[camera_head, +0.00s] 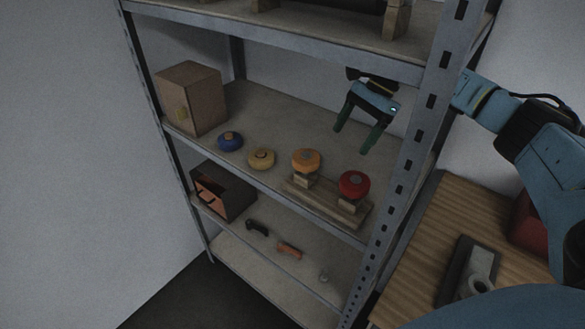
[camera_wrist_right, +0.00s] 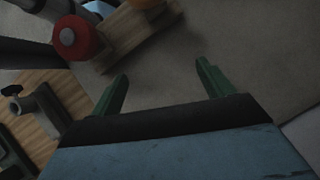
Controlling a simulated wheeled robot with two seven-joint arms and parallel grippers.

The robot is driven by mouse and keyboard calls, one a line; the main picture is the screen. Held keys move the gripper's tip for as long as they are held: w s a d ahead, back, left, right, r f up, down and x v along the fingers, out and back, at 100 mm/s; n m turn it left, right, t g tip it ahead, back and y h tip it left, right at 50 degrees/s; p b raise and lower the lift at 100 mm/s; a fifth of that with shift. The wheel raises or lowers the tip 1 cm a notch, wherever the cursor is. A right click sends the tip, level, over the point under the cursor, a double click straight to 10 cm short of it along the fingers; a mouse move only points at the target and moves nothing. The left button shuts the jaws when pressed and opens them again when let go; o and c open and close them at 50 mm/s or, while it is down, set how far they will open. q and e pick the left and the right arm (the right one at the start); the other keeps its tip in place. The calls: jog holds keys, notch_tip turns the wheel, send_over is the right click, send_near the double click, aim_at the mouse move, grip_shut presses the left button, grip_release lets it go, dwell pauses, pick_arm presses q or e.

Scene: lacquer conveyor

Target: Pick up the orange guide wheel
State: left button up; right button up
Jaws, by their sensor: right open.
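The orange guide wheel (camera_head: 306,160) sits on a small block of a wooden stand (camera_head: 323,203) on the middle shelf in the head view. A red wheel (camera_head: 354,184) sits on the stand's other block, to the right. My right gripper (camera_head: 352,139) is open and empty, above the shelf, behind and to the right of the orange wheel, apart from it. The right wrist view shows the open fingers (camera_wrist_right: 163,72) over bare shelf, with the red wheel (camera_wrist_right: 75,38) at upper left. My left gripper is not in view.
A yellow wheel (camera_head: 261,158) and a blue wheel (camera_head: 230,141) lie left of the stand. A brown box (camera_head: 191,97) stands at the shelf's left end. A perforated shelf post (camera_head: 416,140) rises between my right arm's side and the shelf. A wooden table (camera_head: 455,215) is at right.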

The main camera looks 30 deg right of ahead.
aim_at(308, 155)
jog(key=a+p, duration=0.1)
jog(key=a, duration=1)
jog(key=shift+a+p, duration=0.2)
jog(key=shift+p, duration=0.2)
jog(key=x, duration=0.5)
jog(key=c, duration=1.1)
jog(key=shift+w+r, duration=0.1)
